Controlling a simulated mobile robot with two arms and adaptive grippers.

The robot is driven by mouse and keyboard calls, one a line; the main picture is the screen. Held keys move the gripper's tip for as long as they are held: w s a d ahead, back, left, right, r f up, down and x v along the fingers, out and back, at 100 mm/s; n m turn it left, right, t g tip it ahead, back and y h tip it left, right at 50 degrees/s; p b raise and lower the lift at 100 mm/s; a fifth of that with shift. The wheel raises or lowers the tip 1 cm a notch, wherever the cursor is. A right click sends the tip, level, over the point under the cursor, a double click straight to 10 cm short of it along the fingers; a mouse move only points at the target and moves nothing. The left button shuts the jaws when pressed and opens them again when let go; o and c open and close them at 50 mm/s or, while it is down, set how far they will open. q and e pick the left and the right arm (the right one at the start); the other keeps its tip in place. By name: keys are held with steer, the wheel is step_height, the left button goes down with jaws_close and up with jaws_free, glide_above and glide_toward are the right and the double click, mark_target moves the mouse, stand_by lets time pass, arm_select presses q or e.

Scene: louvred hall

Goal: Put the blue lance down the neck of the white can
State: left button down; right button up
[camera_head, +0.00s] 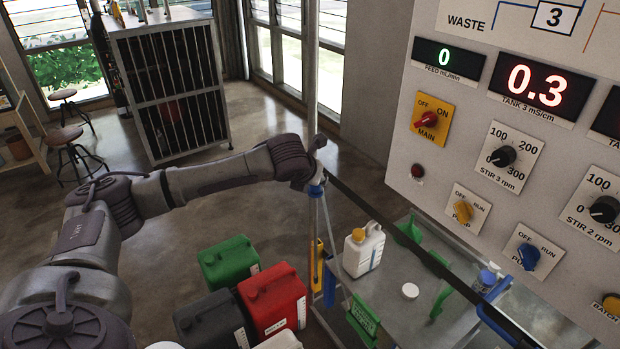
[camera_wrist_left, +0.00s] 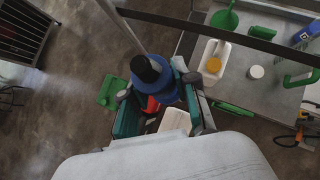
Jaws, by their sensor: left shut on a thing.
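The white can (camera_head: 363,252) stands upright on the grey bench, with an orange-yellow neck or cap (camera_head: 358,235) on top. In the left wrist view the can (camera_wrist_left: 224,50) lies right of my fingers, its orange top facing up; I cannot tell whether it is open. My left gripper (camera_head: 316,183) is shut on the blue head of the lance (camera_head: 316,191), above and left of the can and apart from it. In the left wrist view the fingers (camera_wrist_left: 158,100) hold the blue head (camera_wrist_left: 152,82). The lance's lower end is not clear. My right gripper is not in view.
A dark rail (camera_head: 425,257) crosses above the bench (camera_head: 392,311). A white round lid (camera_head: 410,291) and green items lie on it. Green (camera_head: 229,262), red (camera_head: 273,301) and black (camera_head: 211,321) cans stand left of it. The control panel (camera_head: 455,150) stands at right.

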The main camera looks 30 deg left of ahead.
arm_select(q)
steer(key=s+d+r+m+h, duration=0.1)
steer(key=s+d+r, duration=0.4)
steer(key=d, duration=0.4)
steer(key=s+d+r+m, duration=0.1)
steer(key=s+d+r, duration=0.4)
steer(key=d+r, duration=0.3)
steer(key=shift+s+d+h, duration=0.15)
steer(key=shift+d+h, duration=0.25)
steer(key=shift+d, duration=0.2)
steer(key=shift+a+f, duration=0.1)
